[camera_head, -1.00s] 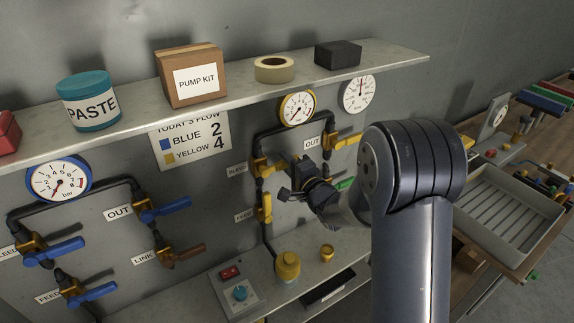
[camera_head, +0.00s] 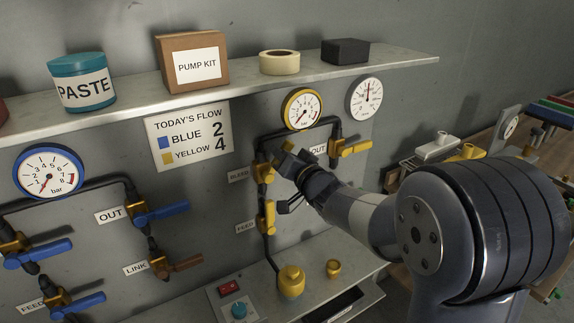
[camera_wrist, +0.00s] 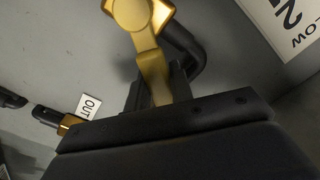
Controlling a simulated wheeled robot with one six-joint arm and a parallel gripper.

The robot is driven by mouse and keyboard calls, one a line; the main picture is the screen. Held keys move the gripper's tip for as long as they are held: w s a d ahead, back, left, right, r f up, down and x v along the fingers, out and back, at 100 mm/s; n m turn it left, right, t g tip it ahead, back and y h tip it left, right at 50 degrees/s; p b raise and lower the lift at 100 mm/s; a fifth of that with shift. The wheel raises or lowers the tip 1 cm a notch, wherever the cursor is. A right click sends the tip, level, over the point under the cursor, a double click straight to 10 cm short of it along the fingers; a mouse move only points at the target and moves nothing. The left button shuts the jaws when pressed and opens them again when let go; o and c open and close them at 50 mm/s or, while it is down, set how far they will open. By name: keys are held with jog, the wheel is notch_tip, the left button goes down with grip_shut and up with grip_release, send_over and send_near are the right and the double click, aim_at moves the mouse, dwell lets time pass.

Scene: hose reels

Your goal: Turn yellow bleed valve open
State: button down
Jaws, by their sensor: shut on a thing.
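The yellow bleed valve (camera_head: 264,172) is on the upper left of the black pipe loop, beside the BLEED label (camera_head: 238,176). My gripper (camera_head: 287,160) is just right of the valve body. In the wrist view the valve body (camera_wrist: 130,12) is at the top, and its flat yellow handle (camera_wrist: 156,75) runs down between my dark fingers (camera_wrist: 155,92). The gripper is shut on this handle. In the head view the fingers hide most of the handle. The yellow-rimmed gauge (camera_head: 303,109) is above, its needle pointing lower left.
The yellow feed valve (camera_head: 267,217) is close below my gripper. The yellow out valve (camera_head: 350,147) is to the right. A shelf (camera_head: 210,94) with several items runs above.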

jog(key=a+n+b, duration=0.1)
jog(key=s+n+b, duration=0.1)
jog(key=n, duration=0.1)
jog(key=shift+a+r+n, duration=0.3)
jog(key=shift+a+r, duration=0.05)
jog(key=shift+r, duration=0.05)
jog(key=shift+s+a+r+n+b, duration=0.15)
jog(key=shift+s+a+n+b, duration=0.25)
jog(key=shift+n+b, duration=0.5)
jog(key=shift+s+a+r+n+b, duration=0.2)
jog(key=shift+a+n+b, duration=0.3)
jog(key=shift+n+b, duration=0.4)
jog(key=c, duration=1.2)
grip_release()
jog(key=shift+s, duration=0.1)
jog(key=shift+c, duration=0.2)
jog(key=v, duration=1)
jog(key=shift+s+d, duration=0.25)
jog(key=shift+s, duration=0.1)
jog(key=shift+w, duration=0.1)
